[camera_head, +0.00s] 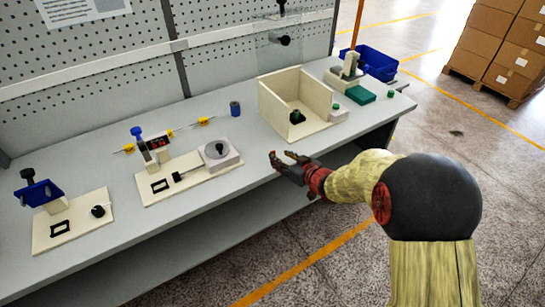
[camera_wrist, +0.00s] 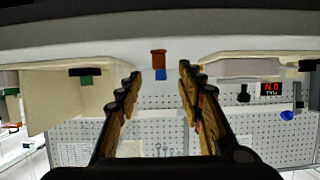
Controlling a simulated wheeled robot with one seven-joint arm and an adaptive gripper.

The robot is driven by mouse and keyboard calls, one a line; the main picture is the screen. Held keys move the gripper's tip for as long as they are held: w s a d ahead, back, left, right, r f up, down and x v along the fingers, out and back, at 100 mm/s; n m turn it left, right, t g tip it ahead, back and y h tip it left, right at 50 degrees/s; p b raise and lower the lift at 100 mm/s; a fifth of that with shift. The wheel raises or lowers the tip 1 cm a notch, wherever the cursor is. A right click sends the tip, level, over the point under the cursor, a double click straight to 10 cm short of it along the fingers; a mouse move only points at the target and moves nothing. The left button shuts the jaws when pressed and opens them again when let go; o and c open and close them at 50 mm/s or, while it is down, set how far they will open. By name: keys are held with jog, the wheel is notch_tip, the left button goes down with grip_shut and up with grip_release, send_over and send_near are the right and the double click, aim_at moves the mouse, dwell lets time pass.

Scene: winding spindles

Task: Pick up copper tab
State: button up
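A small copper-brown block, which looks like the copper tab (camera_wrist: 158,58), shows in the wrist view between and beyond my fingers. A blue piece (camera_wrist: 160,74) shows right below it in that view; I cannot tell whether they touch. I cannot make out the copper tab in the head view. My gripper (camera_head: 276,159) is at the table's front edge, right of the round grey pad and in front of the cream box. Its fingers (camera_wrist: 157,76) are spread wide with nothing between them.
The cream open box (camera_head: 275,116) stands behind my gripper. A fixture board with a round grey pad (camera_head: 214,165) lies left of it. A blue spool (camera_head: 235,108) stands farther back. A blue bin (camera_head: 378,62) and green block (camera_head: 361,95) are right. The bench strip between pad and box is clear.

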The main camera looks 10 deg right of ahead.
aim_at(273, 152)
jog(key=b+x, duration=0.2)
jog(key=x, duration=0.3)
jog(key=shift+w+b, duration=0.2)
jog(key=shift+b, duration=0.1)
jog(key=c, duration=0.3)
jog(key=c, duration=0.6)
